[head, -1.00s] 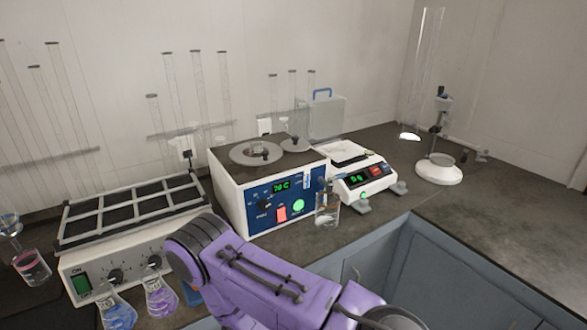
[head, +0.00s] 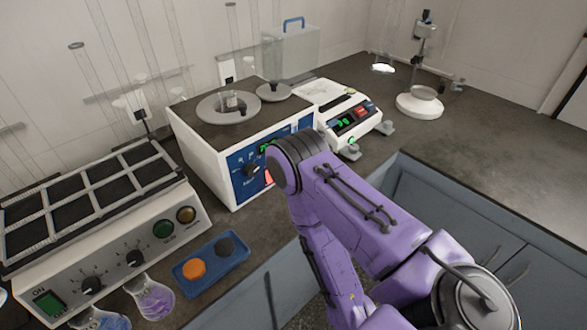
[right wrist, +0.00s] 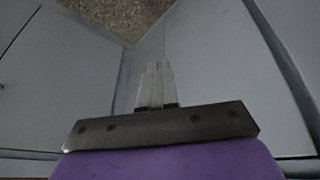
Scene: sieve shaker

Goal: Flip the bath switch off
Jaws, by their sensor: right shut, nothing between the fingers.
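The water bath (head: 225,165) is a white box with a blue front panel, standing on the dark bench in the head view. Its red switch (head: 268,178) shows only as a sliver at the edge of my purple right arm, so its position cannot be told. The arm also covers much of the green display. My right gripper (right wrist: 157,85) shows in the right wrist view, shut and empty, with grey cabinet fronts and a patch of floor beyond it. The gripper does not show in the head view. My left gripper is in neither view.
A shaker (head: 100,220) with a grid top stands at the left, with flasks (head: 153,298) before it. A blue tray (head: 212,262) holds an orange and a dark piece. A balance (head: 340,112) stands right of the bath. Grey cabinets (head: 450,215) lie below the bench.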

